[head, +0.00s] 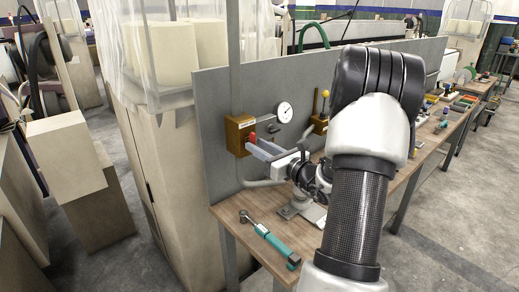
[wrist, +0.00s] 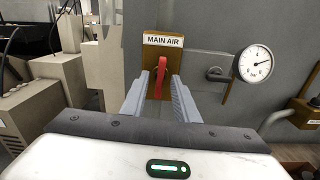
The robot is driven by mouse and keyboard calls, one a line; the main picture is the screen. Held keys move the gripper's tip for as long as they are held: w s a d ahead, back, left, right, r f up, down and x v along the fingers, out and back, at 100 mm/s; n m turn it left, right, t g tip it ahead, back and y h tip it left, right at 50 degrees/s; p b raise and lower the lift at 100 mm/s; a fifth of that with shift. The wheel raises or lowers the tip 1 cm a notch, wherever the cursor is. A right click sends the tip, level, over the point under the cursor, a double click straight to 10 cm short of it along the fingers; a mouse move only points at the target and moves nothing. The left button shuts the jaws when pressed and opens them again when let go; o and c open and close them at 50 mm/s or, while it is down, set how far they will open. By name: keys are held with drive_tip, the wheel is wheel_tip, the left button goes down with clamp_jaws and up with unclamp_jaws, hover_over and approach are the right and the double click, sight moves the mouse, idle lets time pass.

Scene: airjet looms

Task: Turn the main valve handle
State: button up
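The main valve handle is a red lever (wrist: 161,76) on a brown box labelled MAIN AIR (wrist: 163,45), mounted on a grey panel. In the head view the red handle (head: 252,138) shows at the front of the brown box (head: 236,134). My gripper (wrist: 160,88) is open, with its two grey fingers on either side of the lower part of the red lever in the picture. A gap shows between the lever and each finger. In the head view my gripper (head: 258,147) reaches toward the handle from the right. The lever looks near upright.
A round gauge (wrist: 255,63) and a grey pipe fitting sit right of the box. A second brown box (wrist: 305,112) is farther right. Below is a wooden bench (head: 235,210) with a teal-handled tool (head: 270,239). My arm hides part of the bench.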

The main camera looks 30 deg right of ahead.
drive_tip(key=s, duration=0.6)
drive_tip(key=shift+d, duration=0.4)
drive_tip(key=shift+s, duration=0.1)
drive_tip(key=s+d, duration=0.2)
drive_tip(key=s, duration=1.5)
drive_tip(key=shift+d, duration=0.2)
